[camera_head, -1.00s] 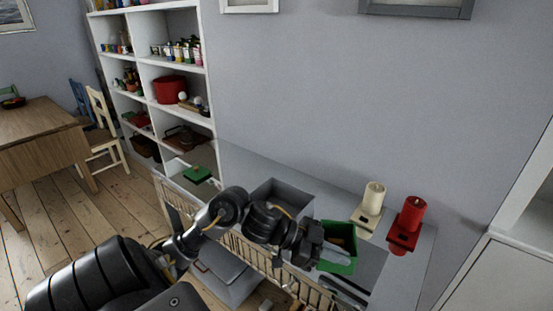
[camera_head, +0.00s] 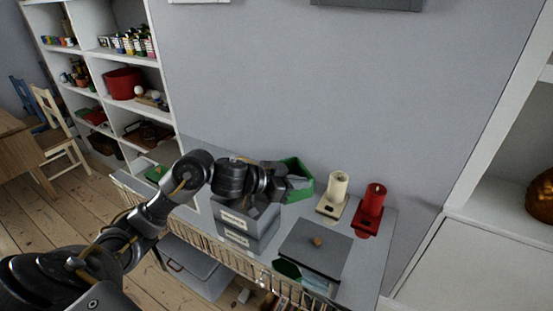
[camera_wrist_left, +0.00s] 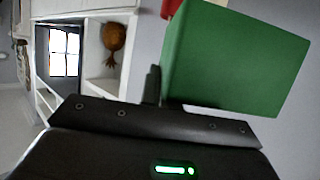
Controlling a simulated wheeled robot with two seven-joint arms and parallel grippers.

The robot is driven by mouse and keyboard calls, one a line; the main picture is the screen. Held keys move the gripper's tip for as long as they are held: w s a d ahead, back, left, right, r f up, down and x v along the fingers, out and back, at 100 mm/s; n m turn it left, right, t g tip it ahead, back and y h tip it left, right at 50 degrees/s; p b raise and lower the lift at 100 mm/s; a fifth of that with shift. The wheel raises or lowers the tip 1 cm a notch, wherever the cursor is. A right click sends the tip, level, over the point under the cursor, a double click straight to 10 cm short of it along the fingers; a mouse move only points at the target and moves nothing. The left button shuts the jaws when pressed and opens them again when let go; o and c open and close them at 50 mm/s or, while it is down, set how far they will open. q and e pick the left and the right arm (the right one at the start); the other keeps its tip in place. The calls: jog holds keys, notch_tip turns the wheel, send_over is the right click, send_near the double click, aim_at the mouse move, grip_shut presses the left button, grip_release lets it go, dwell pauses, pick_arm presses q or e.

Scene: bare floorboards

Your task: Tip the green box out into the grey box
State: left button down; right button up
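The green box (camera_head: 303,185) is held up behind and to the right of the grey box and appears tilted. My left gripper (camera_head: 287,184) is shut on its wall. In the left wrist view the green box (camera_wrist_left: 232,60) shows a large plain outer face, with a dark finger against its left edge. Its contents cannot be made out. The grey box (camera_head: 240,232), with pale labels on its front, stands on the white cabinet top. My left wrist and gripper hide its opening. My right gripper is in neither view.
A green lid (camera_head: 156,172) lies at the cabinet's left end. A wall rises behind.

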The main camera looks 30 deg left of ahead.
aim_at(295, 166)
pick_arm(q)
jog(key=w+a+r+n+y+p, duration=0.1)
jog(key=w, duration=0.1)
jog(key=w+a+r+n+t+y+p, duration=0.1)
jog(key=w, duration=0.1)
jog(key=w+a+r+n+y+p, duration=0.1)
jog(key=w+a, duration=0.1)
jog(key=shift+w+r+n+t, duration=0.2)
jog(key=shift+r+n+t, duration=0.1)
jog(key=shift+r+t, duration=0.1)
jog(key=w+a+f+n+y+p, duration=0.4)
jog(key=w+a+n+y+p, duration=0.2)
jog(key=a+n+y+p, duration=0.15)
jog(key=s+a+f+n+g+y+p, duration=0.1)
jog(key=s+f+n+y+p, duration=0.1)
jog(key=s+f+y+p, duration=0.1)
notch_tip(295, 166, down, 3)
jog(key=shift+r+y, duration=0.1)
jog(key=shift+y, duration=0.65)
jog(key=shift+a+n, duration=0.1)
jog(key=shift+n, duration=0.15)
